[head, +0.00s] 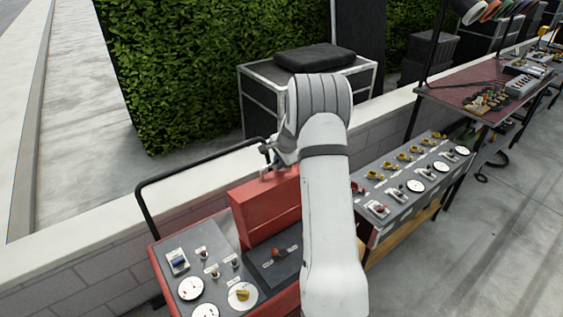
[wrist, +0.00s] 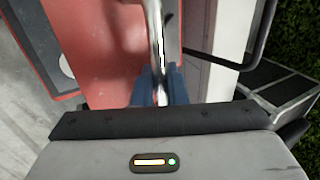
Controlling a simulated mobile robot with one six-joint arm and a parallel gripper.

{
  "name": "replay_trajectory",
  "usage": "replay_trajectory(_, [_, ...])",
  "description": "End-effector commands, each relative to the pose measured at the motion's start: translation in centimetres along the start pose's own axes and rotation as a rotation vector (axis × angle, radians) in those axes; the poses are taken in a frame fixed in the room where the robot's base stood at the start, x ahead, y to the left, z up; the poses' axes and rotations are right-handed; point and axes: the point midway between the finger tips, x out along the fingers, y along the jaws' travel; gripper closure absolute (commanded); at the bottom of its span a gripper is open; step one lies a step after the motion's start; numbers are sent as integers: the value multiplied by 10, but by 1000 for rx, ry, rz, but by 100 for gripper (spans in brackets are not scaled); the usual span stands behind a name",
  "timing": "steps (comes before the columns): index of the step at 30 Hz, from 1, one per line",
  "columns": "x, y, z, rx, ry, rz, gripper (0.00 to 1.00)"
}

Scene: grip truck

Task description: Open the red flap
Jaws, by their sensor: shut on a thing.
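The red flap (head: 266,210) stands raised at a steep angle on the control console, left of my arm in the head view. It fills much of the left and middle of the wrist view (wrist: 100,60). A shiny metal handle (wrist: 155,35) runs down from the flap between the blue fingers of my gripper (wrist: 157,90). My gripper is shut on this handle. In the head view my gripper (head: 272,160) is at the flap's upper edge, and my arm hides the right end of the flap.
The console (head: 215,262) carries knobs, dials and an orange-red knob (head: 279,252) on a dark panel in front of the flap. A black rail (head: 190,168) and a low wall (head: 100,245) lie behind. A second console (head: 415,180) stands to the right.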

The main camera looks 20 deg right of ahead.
Motion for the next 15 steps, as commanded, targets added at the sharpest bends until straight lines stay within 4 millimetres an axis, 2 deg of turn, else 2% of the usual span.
replay_trajectory(8, [-4, -3, -3, 0, 5, -8, 100])
replay_trajectory(9, [-4, -3, -3, 0, 5, -7, 84])
replay_trajectory(15, [-3, -1, -2, 2, 3, -4, 70])
